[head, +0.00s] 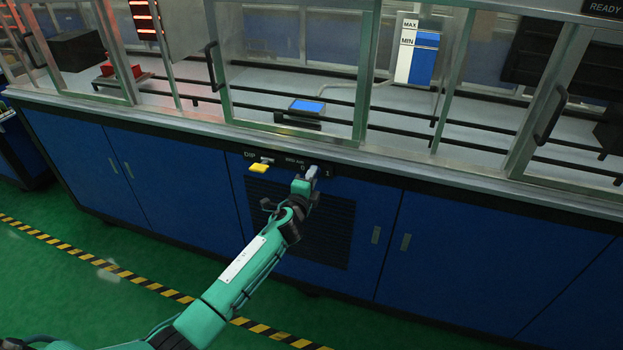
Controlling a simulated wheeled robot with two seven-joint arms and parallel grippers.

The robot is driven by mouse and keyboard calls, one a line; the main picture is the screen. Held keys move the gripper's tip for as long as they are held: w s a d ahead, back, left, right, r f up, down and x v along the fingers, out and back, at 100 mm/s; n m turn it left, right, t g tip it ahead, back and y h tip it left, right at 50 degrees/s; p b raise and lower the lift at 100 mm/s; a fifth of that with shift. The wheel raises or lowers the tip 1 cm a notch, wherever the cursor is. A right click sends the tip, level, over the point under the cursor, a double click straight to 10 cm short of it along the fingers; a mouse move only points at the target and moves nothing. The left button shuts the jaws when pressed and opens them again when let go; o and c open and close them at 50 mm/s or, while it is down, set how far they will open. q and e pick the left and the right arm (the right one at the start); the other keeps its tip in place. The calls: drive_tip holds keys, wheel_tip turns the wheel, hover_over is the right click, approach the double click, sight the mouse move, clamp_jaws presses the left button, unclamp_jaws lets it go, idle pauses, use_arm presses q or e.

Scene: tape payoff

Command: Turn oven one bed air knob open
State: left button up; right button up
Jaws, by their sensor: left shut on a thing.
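My left gripper (312,173) reaches up from the lower middle of the head view to the control strip under the machine's top edge. It is shut on the bed air knob, between the small marks 0 and 1. The fingers cover most of the knob, so I cannot tell which way it points. A small label above it is too blurred to read surely. My right gripper is not in view.
A yellow handle (259,168) under the label DIP sits just left of my gripper. A dark louvred grille (325,225) lies below, between blue cabinet doors (470,255). Framed clear guards (290,90) stand above the worktop edge. The green floor (60,280) has a striped line.

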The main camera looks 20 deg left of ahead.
use_arm(q)
drive_tip(key=shift+f, duration=0.1)
drive_tip(key=o, duration=1)
drive_tip(key=shift+c, duration=0.2)
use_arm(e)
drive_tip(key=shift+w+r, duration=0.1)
use_arm(q)
drive_tip(key=shift+s, duration=0.1)
drive_tip(key=s, duration=1.3)
drive_tip(key=shift+s+a, duration=0.2)
drive_tip(key=shift+s, duration=0.1)
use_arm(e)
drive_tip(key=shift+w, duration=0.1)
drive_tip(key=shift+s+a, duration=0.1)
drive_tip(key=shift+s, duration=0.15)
